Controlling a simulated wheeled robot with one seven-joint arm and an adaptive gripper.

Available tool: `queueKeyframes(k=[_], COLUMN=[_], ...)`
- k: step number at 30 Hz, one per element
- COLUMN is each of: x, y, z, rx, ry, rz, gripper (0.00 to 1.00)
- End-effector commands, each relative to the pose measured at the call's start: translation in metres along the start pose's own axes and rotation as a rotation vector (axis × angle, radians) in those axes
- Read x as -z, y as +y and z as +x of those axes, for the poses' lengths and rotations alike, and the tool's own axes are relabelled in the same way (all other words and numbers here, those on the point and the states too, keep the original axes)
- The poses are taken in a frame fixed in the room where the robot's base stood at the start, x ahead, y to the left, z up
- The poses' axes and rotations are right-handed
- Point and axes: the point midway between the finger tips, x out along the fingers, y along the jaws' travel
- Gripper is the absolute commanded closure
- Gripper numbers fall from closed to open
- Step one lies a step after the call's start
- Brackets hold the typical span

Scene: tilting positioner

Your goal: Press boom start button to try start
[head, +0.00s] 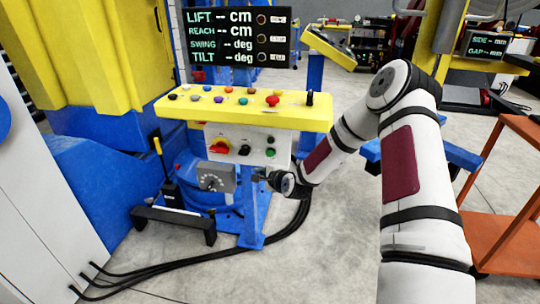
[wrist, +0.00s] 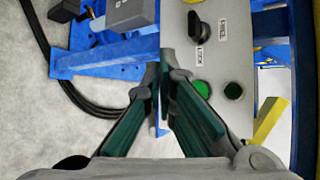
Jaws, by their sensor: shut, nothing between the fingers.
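A grey control box (head: 238,147) hangs under the yellow console. It carries a red-and-yellow switch (head: 219,147), a black knob (head: 244,150) and a green button (head: 270,153) with a dark button above it. I cannot read which is boom start. My gripper (head: 261,174) is shut and empty, below the box.
The yellow console (head: 245,114) has several coloured buttons and a black joystick. A display (head: 237,38) above it shows LIFT, REACH, SWING and TILT as dashes. A grey dial box (head: 212,178), a blue post and black cables lie near my gripper. An orange cart (head: 505,225) stands right.

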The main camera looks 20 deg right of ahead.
Motion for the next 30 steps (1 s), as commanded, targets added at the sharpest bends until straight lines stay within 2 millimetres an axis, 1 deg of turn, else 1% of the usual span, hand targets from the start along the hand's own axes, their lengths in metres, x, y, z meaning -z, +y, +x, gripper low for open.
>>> queueKeyframes(k=[5,15,21,30], x=[0.006,0.029,0.039,0.044], y=[-0.005,-0.028,-0.038,-0.044], z=[0.009,0.04,0.054,0.061], rx=[0.003,0.004,0.003,0.0], ry=[0.001,0.0,0.0,0.0], rz=[-0.001,-0.003,0.0,-0.001], gripper=[1.0,1.0,1.0,1.0])
